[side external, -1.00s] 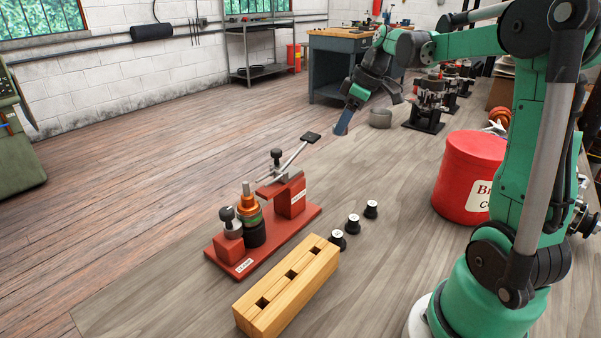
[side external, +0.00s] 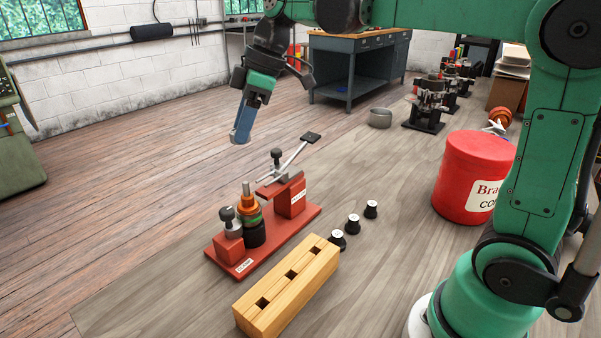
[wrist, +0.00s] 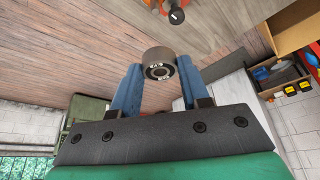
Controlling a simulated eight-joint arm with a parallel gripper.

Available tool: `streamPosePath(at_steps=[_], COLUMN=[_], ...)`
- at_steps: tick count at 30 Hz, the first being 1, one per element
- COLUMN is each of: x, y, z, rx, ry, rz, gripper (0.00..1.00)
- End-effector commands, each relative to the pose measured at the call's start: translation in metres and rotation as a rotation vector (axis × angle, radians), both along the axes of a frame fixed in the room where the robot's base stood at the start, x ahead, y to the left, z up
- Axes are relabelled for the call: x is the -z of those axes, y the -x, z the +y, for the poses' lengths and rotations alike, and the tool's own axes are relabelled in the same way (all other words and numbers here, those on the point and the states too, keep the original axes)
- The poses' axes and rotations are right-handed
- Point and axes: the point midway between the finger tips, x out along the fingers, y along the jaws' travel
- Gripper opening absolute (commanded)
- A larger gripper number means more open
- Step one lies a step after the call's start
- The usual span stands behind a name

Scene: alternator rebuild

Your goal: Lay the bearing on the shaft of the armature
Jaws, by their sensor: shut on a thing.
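The bearing (wrist: 158,62), a short grey ring with a dark centre, sits between the two blue fingers of my gripper (wrist: 161,78) in the wrist view. My gripper (side external: 242,127) is shut on it. In the side view the bearing (side external: 239,142) shows only as a small grey edge at the fingertips. The armature (side external: 250,206), orange-copper with a thin grey shaft (side external: 246,188) pointing up, stands upright in the red fixture (side external: 286,232). In the side view my gripper is above the armature, with a clear gap between bearing and shaft.
A clamp arm with a black pad (side external: 311,137) rises from the fixture beside the armature. A wooden block with square holes (side external: 290,285) and several black-and-white knobs (side external: 353,223) stand in front. A red drum (side external: 470,165) is at right.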

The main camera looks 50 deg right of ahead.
Motion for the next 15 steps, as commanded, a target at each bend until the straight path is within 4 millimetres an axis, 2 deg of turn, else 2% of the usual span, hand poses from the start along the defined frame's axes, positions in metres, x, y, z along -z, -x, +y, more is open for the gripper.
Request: streamPosePath(at_steps=[15], x=[0.041], y=[0.000], z=[0.001], rx=[-0.003], ry=[0.001], rz=[-0.001], gripper=[0.00])
